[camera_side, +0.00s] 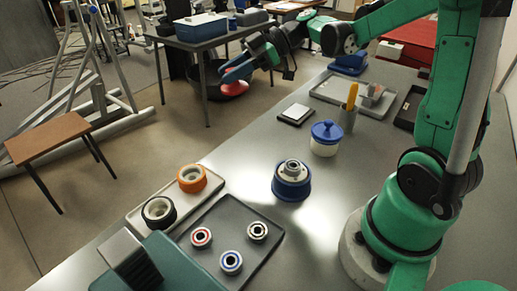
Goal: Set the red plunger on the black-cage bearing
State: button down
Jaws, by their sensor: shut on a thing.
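My gripper (238,72) is at the upper middle, high above and well apart from the bearings. It is shut on the red plunger (235,88), whose red underside shows below the fingers; the grip itself is small and hard to make out. Three small ring-shaped bearings lie on a dark grey tray (222,212) at the lower left. The one with the dark ring, which looks like the black-cage bearing (257,232), is at the right. A red-ringed one (201,238) is at the left and a blue-ringed one (231,262) is in front.
Left of the dark tray, a pale tray (137,217) holds an orange wheel (192,178) and a black wheel (159,212). A blue-based hub (291,181) and a blue-lidded jar (325,139) stand mid-bench. A teal box (165,265) is at the front. Bench around the hub is clear.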

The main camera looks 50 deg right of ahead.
notch_tip(320, 180, down, 17)
jog(key=shift+f, duration=0.2)
dwell(0.3)
jog(key=c, duration=0.5)
grip_release()
jog(key=shift+c, duration=0.2)
